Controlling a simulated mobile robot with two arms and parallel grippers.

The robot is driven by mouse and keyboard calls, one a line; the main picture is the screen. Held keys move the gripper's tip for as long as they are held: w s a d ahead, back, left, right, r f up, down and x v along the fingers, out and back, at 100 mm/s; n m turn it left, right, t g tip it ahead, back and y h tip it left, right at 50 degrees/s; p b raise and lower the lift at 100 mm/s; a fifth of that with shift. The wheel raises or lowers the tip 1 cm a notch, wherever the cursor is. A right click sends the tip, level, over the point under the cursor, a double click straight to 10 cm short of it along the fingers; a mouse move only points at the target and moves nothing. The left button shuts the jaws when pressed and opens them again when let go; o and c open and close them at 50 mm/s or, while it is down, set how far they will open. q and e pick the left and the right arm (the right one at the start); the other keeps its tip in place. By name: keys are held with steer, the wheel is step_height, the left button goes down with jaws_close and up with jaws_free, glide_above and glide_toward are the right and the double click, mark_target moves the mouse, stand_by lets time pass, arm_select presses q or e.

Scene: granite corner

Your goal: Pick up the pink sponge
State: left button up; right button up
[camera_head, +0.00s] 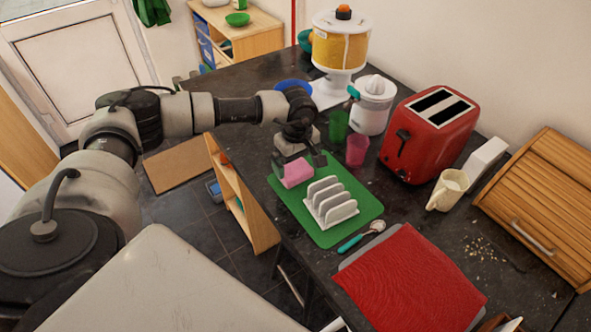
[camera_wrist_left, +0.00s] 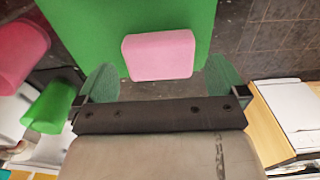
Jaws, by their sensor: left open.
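The pink sponge (camera_head: 297,173) lies near the back left corner of a green mat (camera_head: 352,227), partly behind my left gripper in the head view. In the left wrist view the sponge (camera_wrist_left: 159,55) lies on the mat's near edge, between and just beyond my fingertips. My left gripper (camera_head: 299,166) is over the sponge, its fingers (camera_wrist_left: 160,83) spread wide on either side. I cannot tell whether they touch it. My right gripper is not in view.
A white rack (camera_head: 331,203) stands on the mat close to the sponge. A green cup (camera_head: 338,126) and a pink cup (camera_head: 357,150) stand behind. A red toaster (camera_head: 430,133) is at the right. A spoon (camera_head: 361,236) and a red cloth (camera_head: 409,284) lie in front.

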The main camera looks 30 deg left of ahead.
mark_target(297, 171)
arm_select(q)
step_height(297, 171, down, 4)
steer(key=shift+w+r+p, duration=0.1)
steer(key=shift+r+p, duration=0.1)
steer(key=shift+p, duration=0.6)
steer(key=shift+a+f, duration=0.1)
steer(key=shift+f, duration=0.4)
steer(key=shift+c, duration=1.1)
steer(key=c, duration=0.4)
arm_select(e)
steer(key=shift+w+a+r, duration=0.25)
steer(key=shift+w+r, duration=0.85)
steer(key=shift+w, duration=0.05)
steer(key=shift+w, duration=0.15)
